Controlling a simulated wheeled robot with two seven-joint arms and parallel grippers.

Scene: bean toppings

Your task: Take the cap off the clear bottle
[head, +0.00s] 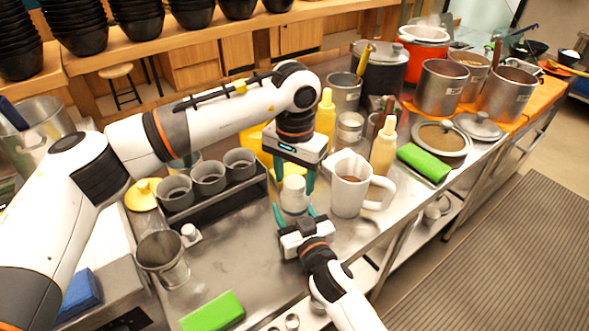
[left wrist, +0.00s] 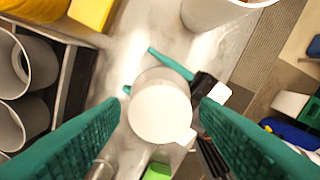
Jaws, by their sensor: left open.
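The clear bottle (head: 293,207) stands upright on the steel counter, with a white cap (head: 294,186) on top. My left gripper (head: 294,179) points down over it, open, with its green fingers on either side of the cap. In the left wrist view the round white cap (left wrist: 160,113) lies between the two fingers, with visible gaps; a small tab sticks out at its lower right. My right gripper (head: 296,213) comes from the front, with its fingers on either side of the bottle's lower body. Whether they touch the bottle is unclear.
A white mug (head: 345,195) stands close to the right of the bottle. A black rack with grey cups (head: 209,179) is at left. Yellow-tipped sauce bottles (head: 384,146) and pots (head: 441,87) stand behind. A green block (head: 212,311) lies at the front.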

